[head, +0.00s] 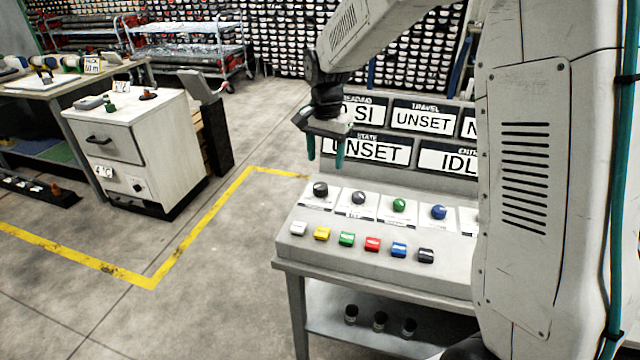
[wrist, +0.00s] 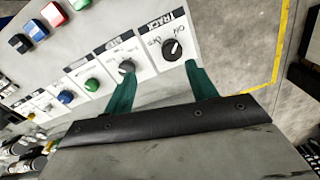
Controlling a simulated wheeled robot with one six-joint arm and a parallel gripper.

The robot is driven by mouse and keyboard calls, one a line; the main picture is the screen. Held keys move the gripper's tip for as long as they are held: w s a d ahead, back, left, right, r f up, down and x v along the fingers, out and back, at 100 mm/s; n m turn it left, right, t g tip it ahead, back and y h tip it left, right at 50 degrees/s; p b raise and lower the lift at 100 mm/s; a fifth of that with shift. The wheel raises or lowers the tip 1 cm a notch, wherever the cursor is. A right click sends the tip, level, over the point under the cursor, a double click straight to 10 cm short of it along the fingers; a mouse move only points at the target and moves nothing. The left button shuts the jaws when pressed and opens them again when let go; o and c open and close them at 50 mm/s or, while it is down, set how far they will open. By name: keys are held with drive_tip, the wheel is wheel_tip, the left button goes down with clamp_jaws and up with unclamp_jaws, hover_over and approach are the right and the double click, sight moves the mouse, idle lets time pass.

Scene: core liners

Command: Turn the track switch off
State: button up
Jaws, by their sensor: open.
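The track switch is a black rotary knob (wrist: 172,49) on a white plate marked TRACK with two small position words beside it. A light mark shows on the knob, but I cannot tell which word it points at. In the head view it is the leftmost knob (head: 320,189) of the upper row. My gripper (head: 325,155) is open above and behind that end of the panel, with its green fingers pointing down. In the wrist view my gripper (wrist: 160,68) has its fingertips apart and empty, with the track knob ahead, between them and nearer the right one.
A second dark knob (head: 358,197) sits beside the track switch, close to my left fingertip in the wrist view. Green (head: 398,205) and blue (head: 438,212) knobs follow. Several coloured buttons line the front. A sign board (head: 365,150) stands behind the panel.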

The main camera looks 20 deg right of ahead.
sight(320, 185)
drive_tip(key=w+f, duration=0.2)
drive_tip(key=f, duration=0.1)
drive_tip(key=shift+w+a+m, duration=0.15)
drive_tip(key=shift+w+m, duration=0.15)
drive_tip(key=shift+m, duration=0.1)
wheel_tip(320, 185, down, 8)
drive_tip(key=shift+r, duration=0.25)
drive_tip(key=c, duration=1)
